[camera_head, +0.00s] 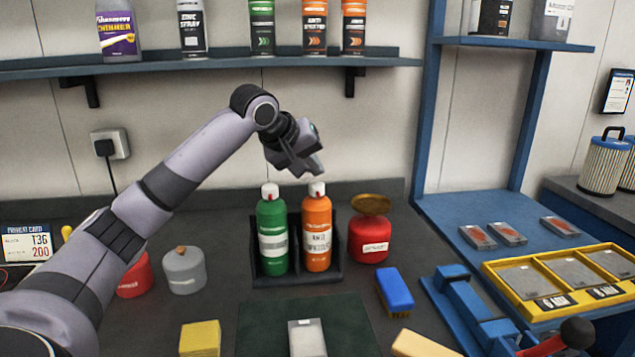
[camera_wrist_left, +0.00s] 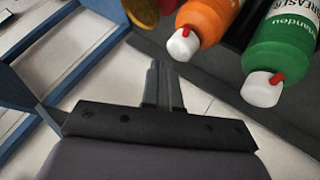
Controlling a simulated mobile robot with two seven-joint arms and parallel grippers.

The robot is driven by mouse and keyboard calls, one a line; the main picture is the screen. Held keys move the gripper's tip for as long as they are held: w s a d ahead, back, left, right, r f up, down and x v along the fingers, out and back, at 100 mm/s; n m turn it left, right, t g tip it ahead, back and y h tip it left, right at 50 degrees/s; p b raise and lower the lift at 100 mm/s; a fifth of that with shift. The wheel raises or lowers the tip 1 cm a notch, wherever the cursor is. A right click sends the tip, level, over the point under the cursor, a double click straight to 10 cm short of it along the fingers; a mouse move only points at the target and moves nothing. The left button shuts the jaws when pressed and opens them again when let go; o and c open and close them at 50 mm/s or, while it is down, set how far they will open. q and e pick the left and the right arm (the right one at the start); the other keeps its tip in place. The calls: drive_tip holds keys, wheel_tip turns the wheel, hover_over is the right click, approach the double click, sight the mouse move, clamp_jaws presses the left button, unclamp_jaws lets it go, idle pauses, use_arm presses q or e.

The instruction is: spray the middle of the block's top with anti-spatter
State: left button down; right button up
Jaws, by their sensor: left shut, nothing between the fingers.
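The orange anti-spatter bottle (camera_head: 317,238) stands upright in a dark rack (camera_head: 297,278), right of a green bottle (camera_head: 272,240); both have white caps with red nozzles. The orange bottle (camera_wrist_left: 207,20) and green bottle (camera_wrist_left: 283,45) also show in the left wrist view. A pale grey block (camera_head: 307,338) lies on the dark green mat (camera_head: 262,335) at the front, cut by the picture's lower edge. My left gripper (camera_head: 316,168) is shut and empty, just above the orange bottle's cap and apart from it. Its closed fingers (camera_wrist_left: 162,88) show in the wrist view. My right gripper is out of view.
A grey pot (camera_head: 184,272) and red pot (camera_head: 134,278) stand left. A shelf (camera_head: 220,64) hangs above.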

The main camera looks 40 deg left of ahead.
sight(313, 185)
use_arm(q)
drive_tip(key=shift+r, duration=0.1)
wheel_tip(313, 185, up, 2)
drive_tip(key=shift+r+p, duration=0.1)
drive_tip(key=shift+p, duration=1.15)
wheel_tip(313, 185, up, 2)
drive_tip(key=shift+r+p, duration=0.15)
drive_tip(key=shift+p, duration=0.75)
drive_tip(key=shift+r, duration=0.7)
